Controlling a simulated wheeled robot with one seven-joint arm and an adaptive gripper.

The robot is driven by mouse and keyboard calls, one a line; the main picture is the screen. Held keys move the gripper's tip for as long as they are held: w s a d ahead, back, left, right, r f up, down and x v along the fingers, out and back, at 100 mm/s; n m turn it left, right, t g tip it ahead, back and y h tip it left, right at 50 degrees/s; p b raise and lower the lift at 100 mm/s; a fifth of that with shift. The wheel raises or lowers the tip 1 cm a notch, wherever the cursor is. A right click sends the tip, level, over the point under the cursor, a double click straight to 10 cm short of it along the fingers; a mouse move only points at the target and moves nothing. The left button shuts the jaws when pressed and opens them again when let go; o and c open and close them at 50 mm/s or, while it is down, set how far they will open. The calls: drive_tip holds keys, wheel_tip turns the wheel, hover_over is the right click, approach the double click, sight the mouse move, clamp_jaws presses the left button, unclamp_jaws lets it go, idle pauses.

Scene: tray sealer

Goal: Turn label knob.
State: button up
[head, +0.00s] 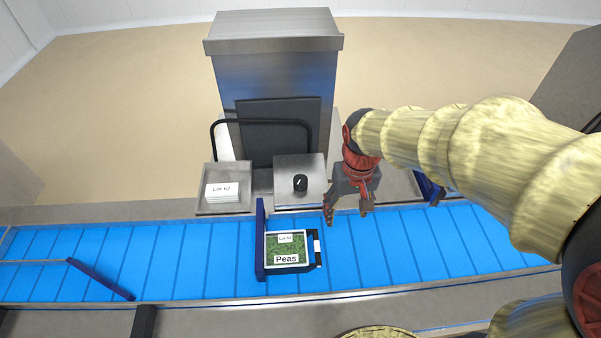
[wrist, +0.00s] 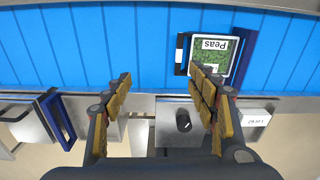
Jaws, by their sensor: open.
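The label knob (head: 300,182) is a small black round knob with a white mark, set on a steel box top (head: 292,200) behind the conveyor. In the wrist view the knob (wrist: 183,121) lies between my gripper's two fingers, nearer the right one, with the fingertips reaching past it towards the belt. My gripper (head: 347,213) is open and empty. In the head view it hangs to the right of the knob, near the belt's back edge, apart from the knob.
A tray of peas (head: 270,250) sits on the blue belt (head: 390,250) against a blue bar (head: 260,235). A steel bin (head: 205,207) holds labels (head: 222,192) left of the knob. A black bar handle (head: 262,123) and steel machine housing (head: 275,70) stand behind.

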drive_tip(key=w+a+f+m+g+p, duration=0.1)
drive_tip(key=w+a+f+g+p, duration=0.2)
drive_tip(key=w+p, duration=0.5)
drive_tip(key=m+t+p, duration=0.1)
drive_tip(key=m+p, duration=0.3)
drive_tip(key=p, duration=0.1)
hover_over(300, 179)
drive_tip(key=s+d, duration=0.1)
drive_tip(key=s, duration=0.4)
drive_tip(key=f, duration=1.1)
drive_tip(key=shift+s+d+f, duration=0.15)
drive_tip(key=shift+s+f, duration=0.05)
drive_tip(key=shift+f, duration=0.15)
drive_tip(key=w, duration=0.1)
drive_tip(key=w+r+m+t, duration=0.1)
drive_tip(key=w, duration=0.1)
drive_tip(key=w+a+m, duration=0.1)
drive_tip(key=w, duration=0.1)
drive_tip(key=shift+w+r, duration=0.2)
drive_tip(key=shift+r, duration=0.05)
drive_tip(key=shift+s+r+m+t, duration=0.1)
drive_tip(key=shift+m+t, duration=0.2)
drive_tip(key=shift+m, duration=0.4)
drive_tip(key=shift+f+p, duration=0.95)
drive_tip(key=shift+f, duration=2.95)
drive_tip(key=shift+c, duration=0.8)
drive_tip(key=c, duration=1)
